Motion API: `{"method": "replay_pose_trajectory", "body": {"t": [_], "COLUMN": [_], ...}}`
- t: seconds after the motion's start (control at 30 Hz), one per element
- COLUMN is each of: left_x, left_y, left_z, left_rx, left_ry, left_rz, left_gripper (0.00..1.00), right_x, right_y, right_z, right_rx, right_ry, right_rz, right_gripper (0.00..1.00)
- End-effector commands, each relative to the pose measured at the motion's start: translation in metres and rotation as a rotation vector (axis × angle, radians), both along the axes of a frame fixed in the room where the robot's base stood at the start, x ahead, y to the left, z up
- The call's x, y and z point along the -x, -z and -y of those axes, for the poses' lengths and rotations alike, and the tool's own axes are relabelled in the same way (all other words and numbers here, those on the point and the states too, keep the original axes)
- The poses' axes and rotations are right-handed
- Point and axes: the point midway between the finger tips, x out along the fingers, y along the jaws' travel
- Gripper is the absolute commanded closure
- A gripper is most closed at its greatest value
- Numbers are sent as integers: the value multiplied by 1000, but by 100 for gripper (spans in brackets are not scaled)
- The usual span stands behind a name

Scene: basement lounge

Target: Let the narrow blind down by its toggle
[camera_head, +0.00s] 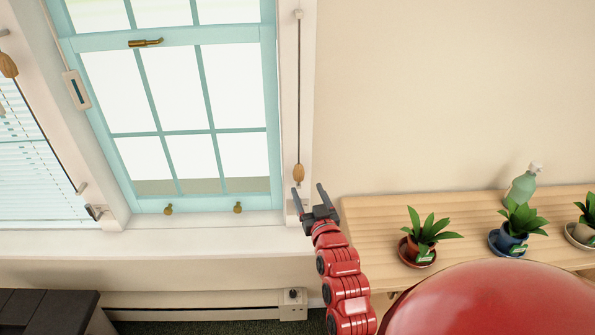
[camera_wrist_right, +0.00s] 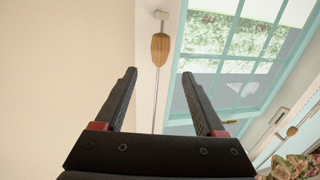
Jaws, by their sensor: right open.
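A wooden toggle (camera_head: 299,173) hangs on a thin straight cord at the right side of the turquoise window. My right gripper (camera_head: 309,188) is open and empty, its fingers pointing up just below and beside the toggle. In the right wrist view the toggle (camera_wrist_right: 160,48) shows beyond the fingertips, between the lines of the two open fingers (camera_wrist_right: 159,73), not gripped. No blind slats show over the turquoise window; its top is out of frame. My left gripper is not in view.
A slatted blind (camera_head: 28,165) covers the left window, with another wooden toggle (camera_head: 8,64) near it. A wooden table (camera_head: 375,222) right of my gripper holds potted plants (camera_head: 422,240) and a green bottle (camera_head: 521,185). The white sill (camera_head: 200,240) is clear.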

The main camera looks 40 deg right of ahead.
Motion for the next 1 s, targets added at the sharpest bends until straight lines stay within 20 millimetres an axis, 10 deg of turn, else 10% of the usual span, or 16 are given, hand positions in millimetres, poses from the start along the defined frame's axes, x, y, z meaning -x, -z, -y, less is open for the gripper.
{"method": "replay_pose_trajectory", "body": {"t": [0.5, 1.0], "left_x": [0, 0], "left_y": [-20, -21], "left_z": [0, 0], "left_rx": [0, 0], "left_ry": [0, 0], "left_rz": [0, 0], "left_gripper": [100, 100], "right_x": [-87, -98], "right_y": [-1, -1], "right_z": [32, 36], "right_rx": [0, 1], "right_ry": [0, 1], "right_rz": [0, 3], "right_gripper": [28, 32]}}
